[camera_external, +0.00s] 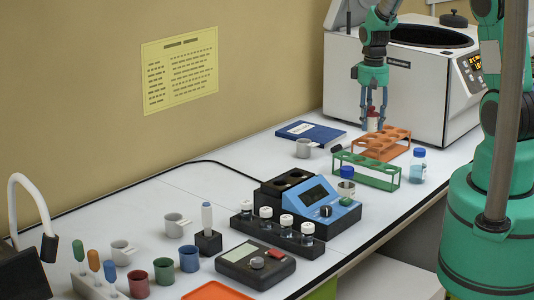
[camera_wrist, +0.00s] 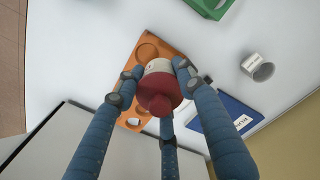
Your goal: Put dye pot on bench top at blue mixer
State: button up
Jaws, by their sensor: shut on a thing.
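My gripper (camera_external: 372,100) is shut on a small pot with a red top (camera_external: 373,114) and a pale body, at the back of the bench by the orange rack. In the wrist view the pot (camera_wrist: 160,88) sits between my gripper's blue fingers (camera_wrist: 155,90), with the orange rack behind it. I cannot tell whether its base touches anything. The blue mixer (camera_external: 338,209), with a dark screen and a knob, stands mid-bench, nearer the camera. The bench top (camera_external: 205,160) is white.
The orange rack (camera_external: 392,138) and a green rack (camera_external: 378,172) stand between my gripper and the mixer. A blue-capped pot (camera_external: 346,186) is behind the mixer, a bottle (camera_external: 418,166) to its right. A dark vial rack (camera_external: 258,230) is at its front left. A large white machine (camera_external: 405,85) stands behind.

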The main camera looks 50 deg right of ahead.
jog(key=w+a+p, duration=0.1)
jog(key=w+a, duration=0.5)
jog(key=a, duration=0.7)
jog(key=w+a+p, duration=0.1)
jog(key=w+a, duration=0.6)
jog(key=a, duration=0.7)
jog(key=w+a+p, duration=0.1)
jog(key=w+a, duration=0.5)
jog(key=a, duration=0.7)
jog(key=s+a+p, duration=0.1)
jog(key=s+a, duration=0.3)
jog(key=a, duration=1.7)
jog(key=s+a+m+p, duration=0.1)
jog(key=s+a, duration=0.3)
jog(key=a, duration=1.7)
jog(key=shift+a+f+p, duration=0.25)
jog(key=shift+f+p, duration=0.1)
jog(key=shift+f, duration=3.1)
